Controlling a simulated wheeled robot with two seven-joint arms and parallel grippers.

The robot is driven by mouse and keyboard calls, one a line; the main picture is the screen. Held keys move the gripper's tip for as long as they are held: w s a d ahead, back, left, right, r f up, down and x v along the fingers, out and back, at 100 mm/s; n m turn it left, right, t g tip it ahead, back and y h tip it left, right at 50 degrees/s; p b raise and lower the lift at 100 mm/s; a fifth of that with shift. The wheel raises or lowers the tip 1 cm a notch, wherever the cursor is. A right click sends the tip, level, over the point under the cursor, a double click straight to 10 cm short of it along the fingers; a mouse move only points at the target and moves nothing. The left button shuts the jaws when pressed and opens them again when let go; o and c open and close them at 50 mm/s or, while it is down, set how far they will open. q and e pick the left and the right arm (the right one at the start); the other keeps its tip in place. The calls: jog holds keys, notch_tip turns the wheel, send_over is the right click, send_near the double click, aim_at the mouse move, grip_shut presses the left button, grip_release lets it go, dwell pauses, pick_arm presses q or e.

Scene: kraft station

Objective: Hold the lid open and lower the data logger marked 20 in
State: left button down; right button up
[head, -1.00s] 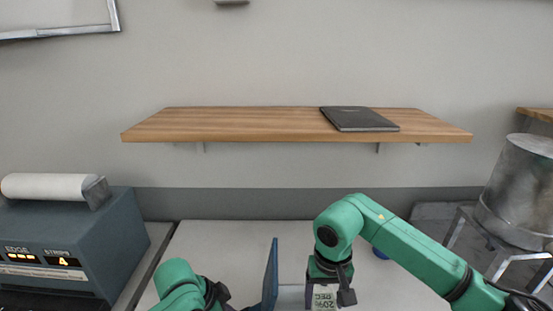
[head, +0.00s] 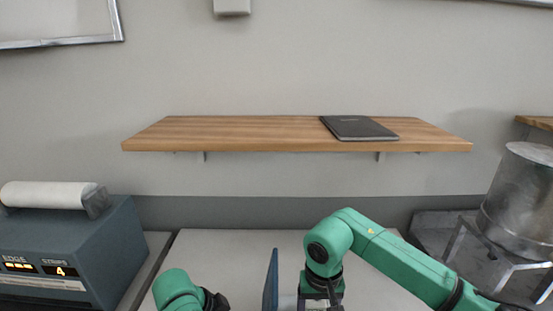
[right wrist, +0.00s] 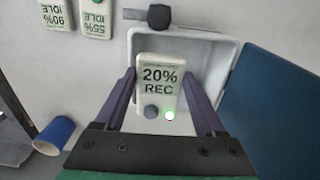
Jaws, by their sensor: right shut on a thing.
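The data logger marked 20% REC (right wrist: 160,85) is pale, with a grey button and a lit green light. My right gripper (right wrist: 158,100) is shut on it, a finger on each side. In the right wrist view the logger overlaps the opening of a white box (right wrist: 222,55); its depth relative to the rim is unclear. The blue lid (right wrist: 272,100) stands open beside the box and shows upright in the head view (head: 271,282). My left gripper (head: 216,301) is left of the lid at the bottom edge; its fingers and any contact are unclear.
Two other loggers, marked 90% IDLE (right wrist: 55,14) and 55% IDLE (right wrist: 95,16), lie apart from the box. A blue cup (right wrist: 54,134) is near the table edge. A blue-grey machine (head: 70,250) stands left. A wooden shelf (head: 240,133) holds a dark notebook (head: 358,128).

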pick_arm(q)
jog(key=shift+s+d+f, duration=0.1)
pick_arm(e)
jog(key=shift+f, duration=3.4)
jog(key=o, duration=1.4)
jog(key=shift+f, duration=0.15)
pick_arm(q)
jog(key=shift+a, duration=0.2)
pick_arm(e)
jog(key=shift+d, duration=0.1)
pick_arm(q)
jog(key=shift+d, duration=0.2)
pick_arm(e)
notch_tip(320, 180, up, 12)
jog(key=shift+r, duration=0.1)
jog(key=d+r, duration=0.1)
jog(key=d, duration=0.3)
jog(key=d+r, duration=0.2)
jog(key=d, duration=0.2)
jog(key=d+r, duration=0.2)
jog(key=d, duration=0.2)
jog(key=shift+d, duration=0.2)
